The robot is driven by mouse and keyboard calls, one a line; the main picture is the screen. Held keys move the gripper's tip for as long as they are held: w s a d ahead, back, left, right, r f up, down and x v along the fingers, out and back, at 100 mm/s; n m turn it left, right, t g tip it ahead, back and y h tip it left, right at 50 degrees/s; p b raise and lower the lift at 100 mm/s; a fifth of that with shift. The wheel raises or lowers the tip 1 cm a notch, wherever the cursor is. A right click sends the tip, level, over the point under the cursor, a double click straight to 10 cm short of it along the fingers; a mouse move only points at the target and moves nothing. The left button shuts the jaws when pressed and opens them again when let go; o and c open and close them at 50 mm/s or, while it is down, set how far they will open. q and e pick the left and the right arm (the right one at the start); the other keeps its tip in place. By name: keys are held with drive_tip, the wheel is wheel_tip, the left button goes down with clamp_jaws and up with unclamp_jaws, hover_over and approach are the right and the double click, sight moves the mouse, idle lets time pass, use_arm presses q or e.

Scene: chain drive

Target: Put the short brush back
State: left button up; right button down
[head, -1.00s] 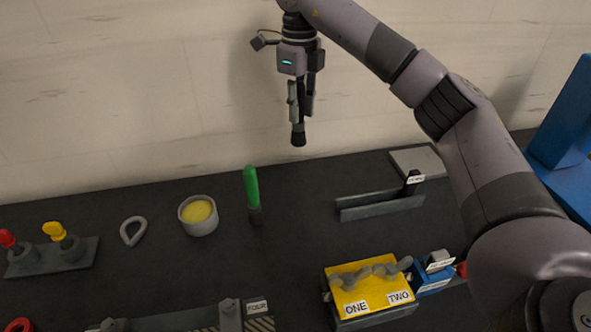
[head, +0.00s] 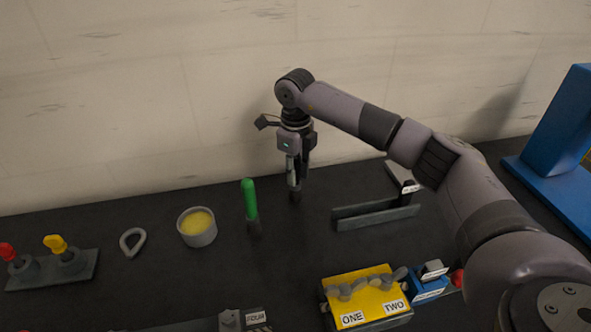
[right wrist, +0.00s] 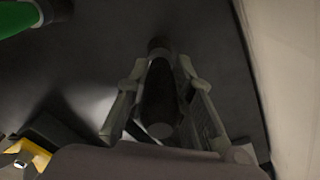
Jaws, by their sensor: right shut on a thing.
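My right gripper (head: 294,176) is shut on a dark, short, round brush, which I take to be the short brush (head: 295,195). It points down just above or on the black bench top; I cannot tell if it touches. In the right wrist view the dark brush (right wrist: 160,100) lies between the two fingers (right wrist: 158,108). A green-handled brush (head: 250,200) stands upright to the left of the gripper, apart from it; its green handle also shows at top left in the right wrist view (right wrist: 18,17). My left gripper is not in view.
A grey cup of yellow grease (head: 197,228) and a grey ring (head: 132,242) are to the left. An angled grey rail (head: 375,217) is to the right. A yellow box labelled ONE and TWO (head: 358,284) is in front. The wall is close behind.

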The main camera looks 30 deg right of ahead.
drive_tip(key=shift+f, duration=0.2)
drive_tip(key=c, duration=1.4)
unclamp_jaws()
drive_tip(key=shift+r, duration=0.1)
drive_tip(key=shift+r, duration=0.5)
wheel_tip(320, 180, up, 11)
drive_tip(key=shift+r+b, duration=0.15)
drive_tip(key=shift+b, duration=1.1)
